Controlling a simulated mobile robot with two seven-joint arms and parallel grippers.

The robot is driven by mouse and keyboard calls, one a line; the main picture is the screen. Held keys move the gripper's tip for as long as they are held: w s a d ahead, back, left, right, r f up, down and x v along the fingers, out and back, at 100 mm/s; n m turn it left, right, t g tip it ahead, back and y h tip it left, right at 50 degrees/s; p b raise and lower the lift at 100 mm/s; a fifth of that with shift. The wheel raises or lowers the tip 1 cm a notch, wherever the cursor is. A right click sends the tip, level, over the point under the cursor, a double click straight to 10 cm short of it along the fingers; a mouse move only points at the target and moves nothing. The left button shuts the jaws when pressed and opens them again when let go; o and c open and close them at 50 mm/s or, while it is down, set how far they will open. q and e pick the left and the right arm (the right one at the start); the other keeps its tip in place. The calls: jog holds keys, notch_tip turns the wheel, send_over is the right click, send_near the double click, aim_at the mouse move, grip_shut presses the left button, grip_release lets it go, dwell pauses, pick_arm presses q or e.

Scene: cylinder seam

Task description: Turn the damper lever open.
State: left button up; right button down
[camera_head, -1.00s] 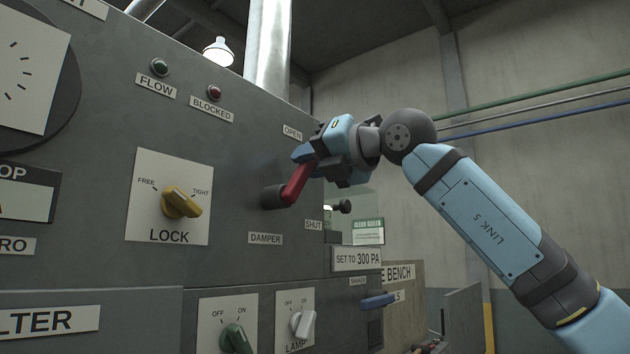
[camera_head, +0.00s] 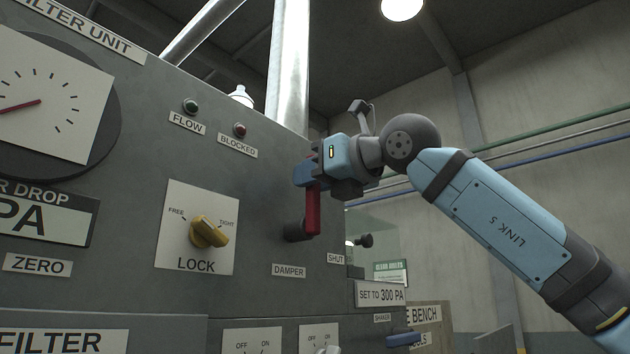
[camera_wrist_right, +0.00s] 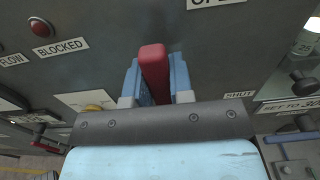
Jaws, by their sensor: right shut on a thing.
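The red damper lever (camera_head: 313,211) stands on a dark round hub (camera_head: 295,230) on the grey panel, above the DAMPER label (camera_head: 289,271). It points nearly straight up in the head view. My right gripper (camera_head: 305,176) is shut on its upper end. In the right wrist view the red lever (camera_wrist_right: 154,72) sits between the two blue fingers (camera_wrist_right: 154,84). The SHUT label (camera_head: 336,259) is to the lower right of the lever. The OPEN label (camera_wrist_right: 216,2) is partly cut off at the top of the wrist view and hidden in the head view. My left gripper is not in view.
A dial (camera_head: 45,95) with a red needle is at far left. Green FLOW (camera_head: 190,106) and red BLOCKED (camera_head: 240,130) lamps sit above. A dark knob (camera_head: 364,241) stands right of the panel.

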dwell(0.4)
jog(key=c, duration=1)
grip_release()
jog(key=b+v, duration=0.3)
jog(key=v, duration=1.1)
jog(key=shift+b, duration=0.3)
jog(key=shift+a, duration=0.1)
